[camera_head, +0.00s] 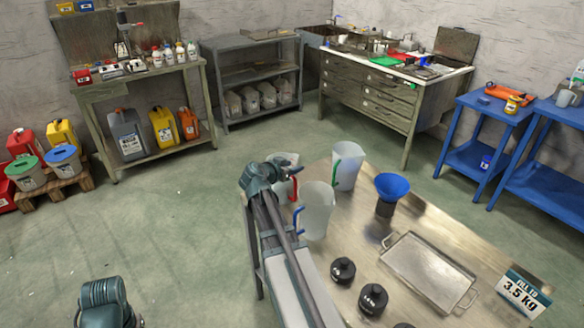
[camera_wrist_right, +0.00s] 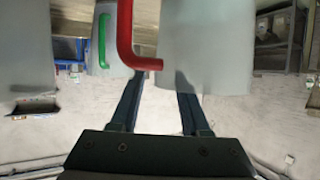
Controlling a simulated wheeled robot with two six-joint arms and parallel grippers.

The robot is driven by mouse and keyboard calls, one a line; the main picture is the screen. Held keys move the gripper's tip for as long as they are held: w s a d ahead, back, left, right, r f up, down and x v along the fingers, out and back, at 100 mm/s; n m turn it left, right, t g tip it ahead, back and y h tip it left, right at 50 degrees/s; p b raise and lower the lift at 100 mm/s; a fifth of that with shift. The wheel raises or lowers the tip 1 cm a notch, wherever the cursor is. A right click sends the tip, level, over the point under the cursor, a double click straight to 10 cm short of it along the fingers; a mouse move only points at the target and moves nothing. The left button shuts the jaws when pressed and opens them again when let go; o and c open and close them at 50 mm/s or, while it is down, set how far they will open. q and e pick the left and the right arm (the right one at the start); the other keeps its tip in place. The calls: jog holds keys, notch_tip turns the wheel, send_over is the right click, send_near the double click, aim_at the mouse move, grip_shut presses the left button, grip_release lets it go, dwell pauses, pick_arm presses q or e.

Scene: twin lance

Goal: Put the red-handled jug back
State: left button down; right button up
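The red-handled jug (camera_head: 283,158) is pale and translucent, at the far left corner of the steel table, partly hidden by my right arm. My right gripper (camera_head: 292,170) is at its red handle. In the right wrist view the two fingers (camera_wrist_right: 160,85) are apart. The red handle (camera_wrist_right: 125,35) is just ahead of and between the fingertips, with the jug's body (camera_wrist_right: 207,45) to its right. No firm grip shows. A blue-handled jug (camera_head: 318,212) stands nearer, and a green-handled jug (camera_head: 348,167) stands to the right. My left gripper is out of view.
The table also holds a blue funnel (camera_head: 392,186) on a dark stand, a metal tray (camera_head: 430,270), black weights (camera_head: 373,298) and a "FILL TO 3.5 kg" sign (camera_head: 522,292). A grey shelf (camera_head: 250,72) and a drawer bench (camera_head: 375,90) stand behind.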

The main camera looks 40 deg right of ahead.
jog(key=shift+r, duration=0.1)
jog(key=shift+s+a+r, duration=0.1)
jog(key=shift+a+r, duration=0.05)
jog(key=shift+a, duration=0.1)
jog(key=p+v, duration=0.5)
jog(key=v, duration=0.6)
jog(key=shift+a, duration=0.25)
jog(key=s+a+f+n+g+y, duration=0.1)
jog(key=s+a+f+n+y, duration=0.2)
jog(key=a, duration=0.7)
jog(key=a+f+n+y, duration=0.3)
jog(key=a+f+n, duration=0.25)
jog(key=a, duration=0.45)
jog(key=s+a+f+n+g+y, duration=0.1)
jog(key=s+a+n, duration=0.4)
jog(key=a, duration=0.5)
jog(key=s+a+f+n+g+y, duration=0.2)
jog(key=s+a+f+n+y, duration=0.1)
jog(key=a, duration=0.6)
jog(key=s+n+y, duration=0.1)
jog(key=s+n, duration=0.1)
jog(key=s, duration=0.1)
jog(key=shift+a, duration=0.35)
